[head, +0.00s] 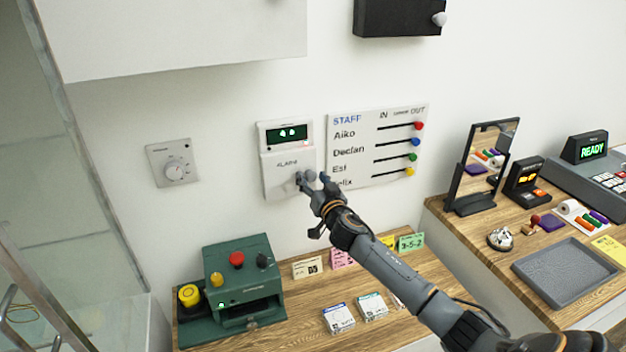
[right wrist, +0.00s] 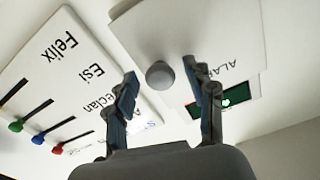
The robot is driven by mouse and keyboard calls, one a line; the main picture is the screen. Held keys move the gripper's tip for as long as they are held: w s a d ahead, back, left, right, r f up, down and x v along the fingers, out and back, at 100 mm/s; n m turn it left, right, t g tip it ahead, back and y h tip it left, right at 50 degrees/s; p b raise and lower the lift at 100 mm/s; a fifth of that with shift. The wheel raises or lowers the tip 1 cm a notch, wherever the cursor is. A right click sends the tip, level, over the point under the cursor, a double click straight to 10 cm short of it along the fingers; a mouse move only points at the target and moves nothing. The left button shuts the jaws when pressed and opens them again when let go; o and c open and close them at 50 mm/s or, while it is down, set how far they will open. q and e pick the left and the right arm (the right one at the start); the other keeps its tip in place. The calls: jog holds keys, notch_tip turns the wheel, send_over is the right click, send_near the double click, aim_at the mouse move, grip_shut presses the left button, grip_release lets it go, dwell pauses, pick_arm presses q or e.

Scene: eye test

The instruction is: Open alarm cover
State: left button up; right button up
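The white alarm panel (head: 285,150) hangs on the wall with a dark display showing green digits (head: 287,133). Its white cover (head: 275,183), lettered ALARM, lies below the display and looks shut. A grey round knob (right wrist: 160,75) stands out from the cover; in the head view it is partly hidden by my fingers. My right gripper (head: 316,181) is at the cover's lower right. In the right wrist view its two fingers (right wrist: 159,80) are spread on either side of the knob, with gaps between. My left gripper is in neither view.
A STAFF board (head: 375,150) with coloured sliders is on the wall just right of the panel. A dial (head: 172,163) is to the left. Below, a wooden counter (head: 290,325) holds a green machine (head: 240,270) and cards. A white cabinet (head: 180,35) overhangs above left.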

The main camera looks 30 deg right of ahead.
grip_shut()
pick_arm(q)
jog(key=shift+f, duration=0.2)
pick_arm(e)
jog(key=shift+s+a, duration=0.1)
